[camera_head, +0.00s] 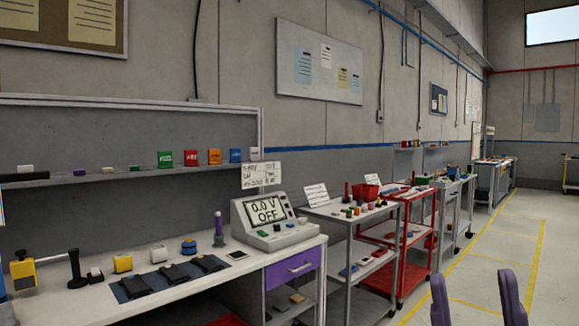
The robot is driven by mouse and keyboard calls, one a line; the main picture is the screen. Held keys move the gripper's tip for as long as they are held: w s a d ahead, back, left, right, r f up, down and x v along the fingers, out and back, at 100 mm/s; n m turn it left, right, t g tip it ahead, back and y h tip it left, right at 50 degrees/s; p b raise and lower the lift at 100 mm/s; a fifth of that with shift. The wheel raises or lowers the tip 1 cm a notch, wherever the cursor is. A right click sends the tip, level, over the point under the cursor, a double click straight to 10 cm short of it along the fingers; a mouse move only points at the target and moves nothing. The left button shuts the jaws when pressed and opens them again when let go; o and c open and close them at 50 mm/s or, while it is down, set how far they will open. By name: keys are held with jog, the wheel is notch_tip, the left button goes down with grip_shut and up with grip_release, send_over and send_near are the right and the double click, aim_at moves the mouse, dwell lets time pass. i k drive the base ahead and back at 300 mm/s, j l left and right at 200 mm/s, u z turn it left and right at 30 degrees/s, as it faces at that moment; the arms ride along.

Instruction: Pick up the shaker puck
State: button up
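A small round blue piece with an orange band (189,247) sits on the workbench (225,262), behind a dark mat; it is the most puck-like thing in view, but I cannot tell for certain that it is the shaker puck. Two purple upright fingers at the bottom right look like my gripper (475,300). They stand apart with nothing visible between them, well to the right of the bench and far from the round piece. The rest of the gripper is out of frame.
A meter (270,222) reading "0.0 V OFF" stands at the bench's right end. A purple bottle (218,230), a yellow block (123,263) and a dark mat (130,292) with black items share the bench. A grey cart (345,215) and red cart (405,195) stand right. The floor aisle is clear.

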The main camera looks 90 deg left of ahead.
aim_at(188, 248)
jog(key=u, duration=3.65)
